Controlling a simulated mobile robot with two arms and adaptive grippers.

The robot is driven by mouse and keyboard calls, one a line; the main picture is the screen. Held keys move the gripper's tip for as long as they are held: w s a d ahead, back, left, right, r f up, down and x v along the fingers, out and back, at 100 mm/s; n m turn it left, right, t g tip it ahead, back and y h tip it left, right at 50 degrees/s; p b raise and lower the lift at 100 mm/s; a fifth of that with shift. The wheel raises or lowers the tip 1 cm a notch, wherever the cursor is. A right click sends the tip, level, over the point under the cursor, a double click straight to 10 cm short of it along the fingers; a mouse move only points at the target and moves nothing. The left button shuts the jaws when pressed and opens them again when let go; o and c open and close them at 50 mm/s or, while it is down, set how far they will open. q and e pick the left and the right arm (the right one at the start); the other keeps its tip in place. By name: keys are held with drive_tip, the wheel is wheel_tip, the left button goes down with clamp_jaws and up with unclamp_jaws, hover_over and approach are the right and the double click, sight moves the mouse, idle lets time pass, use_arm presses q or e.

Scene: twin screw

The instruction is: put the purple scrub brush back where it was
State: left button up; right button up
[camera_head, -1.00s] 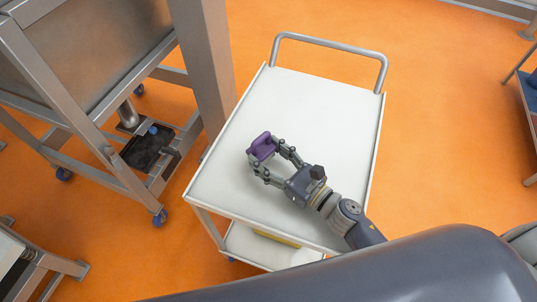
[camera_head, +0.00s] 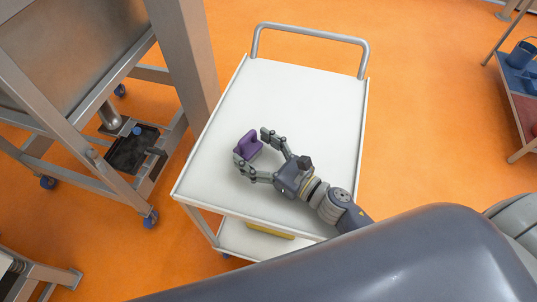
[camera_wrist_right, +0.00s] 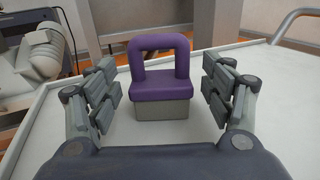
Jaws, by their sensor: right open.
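The purple scrub brush (camera_head: 249,146) stands upright on the white top of the cart (camera_head: 310,100), towards its left side. It has a purple arched handle and a grey block below, clear in the right wrist view (camera_wrist_right: 161,85). My right gripper (camera_head: 254,153) is open, with its fingers spread on either side of the brush. In the right wrist view, gaps show between the brush and both fingers (camera_wrist_right: 163,92), so neither touches it. My left gripper is not in view.
A steel machine frame (camera_head: 180,60) stands close along the cart's left side, with a dark tray (camera_head: 130,155) low inside it. The cart's tubular handle (camera_head: 310,35) rises at the far end. The rest of the cart top is clear. A shelf with blue items (camera_head: 520,60) stands far right.

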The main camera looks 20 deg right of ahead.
drive_tip(key=shift+s+r+p, duration=0.1)
drive_tip(key=shift+r+p, duration=0.5)
drive_tip(key=shift+r, duration=0.05)
drive_tip(key=b+v, duration=0.1)
drive_tip(key=v, duration=0.4)
drive_tip(key=b+v, duration=0.2)
drive_tip(key=v, duration=0.3)
drive_tip(key=shift+d+f+b, duration=0.15)
drive_tip(key=shift+f+b, duration=0.1)
drive_tip(key=shift+b, duration=0.05)
drive_tip(key=shift+v, duration=0.85)
drive_tip(key=shift+r, duration=0.15)
